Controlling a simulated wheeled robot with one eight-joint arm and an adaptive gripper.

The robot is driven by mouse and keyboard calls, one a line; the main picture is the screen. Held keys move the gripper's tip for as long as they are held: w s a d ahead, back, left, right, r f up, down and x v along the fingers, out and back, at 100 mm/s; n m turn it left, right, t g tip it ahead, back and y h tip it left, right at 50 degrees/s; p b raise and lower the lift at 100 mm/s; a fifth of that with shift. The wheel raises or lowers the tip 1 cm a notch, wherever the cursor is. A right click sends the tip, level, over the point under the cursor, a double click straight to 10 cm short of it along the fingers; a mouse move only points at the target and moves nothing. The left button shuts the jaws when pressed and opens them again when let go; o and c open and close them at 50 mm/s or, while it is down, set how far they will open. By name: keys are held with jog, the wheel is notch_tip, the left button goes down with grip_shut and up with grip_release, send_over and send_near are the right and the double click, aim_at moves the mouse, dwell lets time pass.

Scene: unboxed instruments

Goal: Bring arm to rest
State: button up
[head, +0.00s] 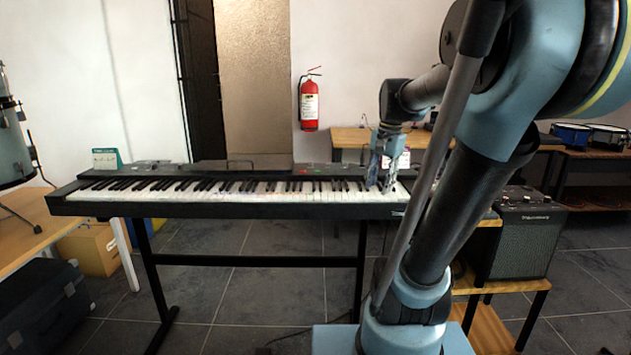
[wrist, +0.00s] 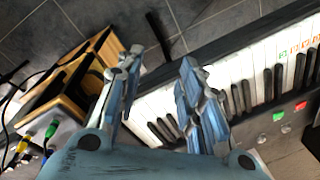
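My gripper (head: 379,186) is at the right end of the keyboard (head: 250,211) in the head view, with its fingers pointing down at or just above the keys. In the wrist view my gripper (wrist: 157,85) shows two blue-grey fingers spread apart, with nothing between them. White and black keys of the keyboard (wrist: 245,66) run behind and to the right of the fingers. I cannot tell whether the fingertips touch the keys. My arm rises at the right of the head view and bends forward to the keyboard.
An amplifier (head: 526,240) stands on a wooden stand at the right. A wooden table (head: 352,137) is behind the keyboard. A red fire extinguisher (head: 309,104) hangs on the wall. A wooden table (head: 30,228) with a drum is at the left. Tiled floor in front is mostly clear.

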jog(key=s+f+n+t, duration=0.1)
jog(key=s+f+n, duration=0.7)
jog(key=s+f, duration=0.7)
jog(key=shift+s+f+h, duration=0.15)
jog(key=shift+f+h, duration=0.25)
jog(key=shift+f, duration=0.35)
jog(key=shift+w+f, duration=0.2)
jog(key=shift+w, duration=0.3)
